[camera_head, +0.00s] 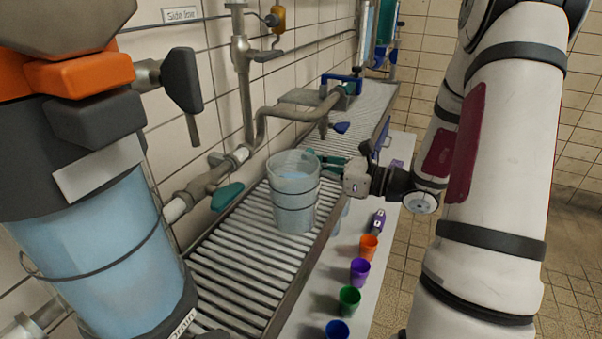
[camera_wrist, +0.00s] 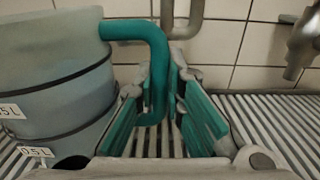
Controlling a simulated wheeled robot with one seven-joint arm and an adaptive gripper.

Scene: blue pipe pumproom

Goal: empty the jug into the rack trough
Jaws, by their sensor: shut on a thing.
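The jug (camera_head: 293,205) is a translucent cylinder with dark bands and bluish water inside. It is upright over the slats of the rack trough (camera_head: 225,283); I cannot tell whether its base touches them. In the wrist view the jug (camera_wrist: 55,80) fills the left side, with volume labels on its wall and a teal handle (camera_wrist: 135,30). My gripper (camera_head: 335,163) is at the jug's right side. In the wrist view its teal-padded fingers (camera_wrist: 165,115) are on either side of the handle's lower part, shut on it.
A row of coloured cups, including orange (camera_head: 369,246), purple (camera_head: 360,271) and green (camera_head: 349,299), stands on a pale ledge right of the trough. Pipes with a teal-handled valve (camera_head: 227,196) run along the tiled wall. A large water vessel (camera_head: 95,235) is at near left.

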